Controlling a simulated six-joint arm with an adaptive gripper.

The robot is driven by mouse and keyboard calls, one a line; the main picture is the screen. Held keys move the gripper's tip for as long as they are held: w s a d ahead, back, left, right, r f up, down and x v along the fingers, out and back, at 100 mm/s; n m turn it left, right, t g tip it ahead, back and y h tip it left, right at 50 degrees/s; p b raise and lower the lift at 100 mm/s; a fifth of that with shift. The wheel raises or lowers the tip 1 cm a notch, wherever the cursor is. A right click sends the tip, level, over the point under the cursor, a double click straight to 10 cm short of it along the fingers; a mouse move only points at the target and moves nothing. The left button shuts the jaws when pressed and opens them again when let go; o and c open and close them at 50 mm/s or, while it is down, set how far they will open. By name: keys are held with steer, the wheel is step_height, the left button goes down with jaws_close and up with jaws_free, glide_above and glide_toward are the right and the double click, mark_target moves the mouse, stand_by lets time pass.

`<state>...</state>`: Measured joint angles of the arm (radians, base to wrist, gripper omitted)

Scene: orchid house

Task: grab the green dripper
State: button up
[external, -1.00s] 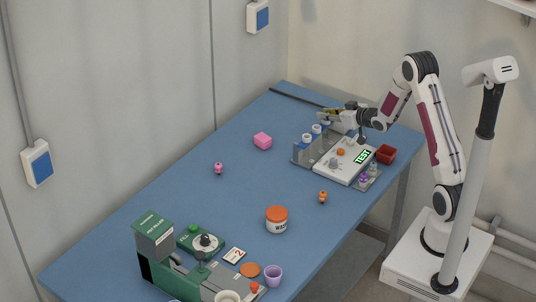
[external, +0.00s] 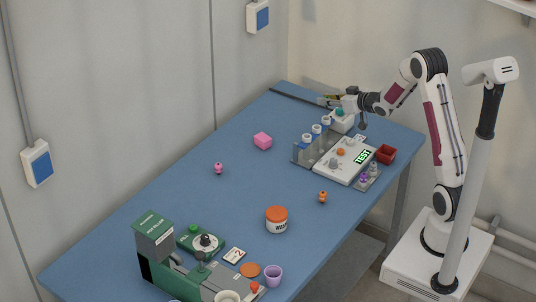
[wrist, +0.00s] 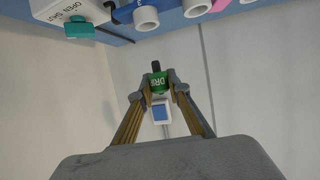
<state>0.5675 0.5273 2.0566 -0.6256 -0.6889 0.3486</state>
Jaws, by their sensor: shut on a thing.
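The green dripper (wrist: 157,86) shows in the wrist view between my fingertips, a small green body with white letters and a dark tip. My gripper (wrist: 160,90) is shut on it, one finger on each side. In the external view my gripper (external: 326,101) is held level above the far end of the blue table, clear of the things below it. The dripper is too small there to make out clearly.
A white TEST device (external: 345,160) and a red bin (external: 386,154) are nearby. The table's middle (external: 240,195) is mostly clear.

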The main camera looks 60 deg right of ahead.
steer(key=shift+r, duration=1.9)
